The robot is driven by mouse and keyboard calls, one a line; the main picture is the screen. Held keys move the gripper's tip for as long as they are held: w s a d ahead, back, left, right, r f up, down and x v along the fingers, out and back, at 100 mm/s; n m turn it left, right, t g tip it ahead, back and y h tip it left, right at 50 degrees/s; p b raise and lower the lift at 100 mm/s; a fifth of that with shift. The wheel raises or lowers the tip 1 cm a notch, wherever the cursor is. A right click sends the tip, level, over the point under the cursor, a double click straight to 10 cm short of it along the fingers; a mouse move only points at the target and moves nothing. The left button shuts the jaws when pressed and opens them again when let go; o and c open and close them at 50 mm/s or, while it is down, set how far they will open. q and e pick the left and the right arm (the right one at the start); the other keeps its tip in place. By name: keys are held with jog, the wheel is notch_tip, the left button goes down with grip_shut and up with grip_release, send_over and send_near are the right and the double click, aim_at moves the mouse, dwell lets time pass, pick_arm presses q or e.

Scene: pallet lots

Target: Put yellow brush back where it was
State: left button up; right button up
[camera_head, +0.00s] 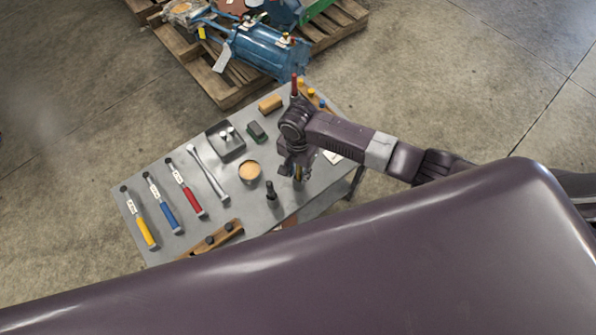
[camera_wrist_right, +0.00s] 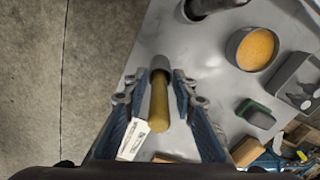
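A yellow cylinder with a grey end (camera_wrist_right: 158,105), which I take as the yellow brush, sits between the fingers of my right gripper (camera_wrist_right: 160,83) in the right wrist view. Whether the brush touches the table I cannot tell. A yellow-handled tool (camera_head: 146,232) with a white label lies at the table's left end. My left gripper is not in view.
Beside it lie a blue-handled tool (camera_head: 167,213) and a red-handled one (camera_head: 187,196). A cup with tan contents (camera_head: 249,171), a dark upright cylinder (camera_head: 271,194), a green-and-black block (camera_head: 256,132) and a wooden holder (camera_head: 215,237) are near. A loaded pallet (camera_head: 235,97) stands behind the table.

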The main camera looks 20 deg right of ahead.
jog(key=shift+o, duration=0.3)
jog(key=shift+r, duration=0.1)
notch_tip(320, 180, up, 12)
jog(key=shift+d+r+p, duration=0.1)
jog(key=shift+p, duration=0.55)
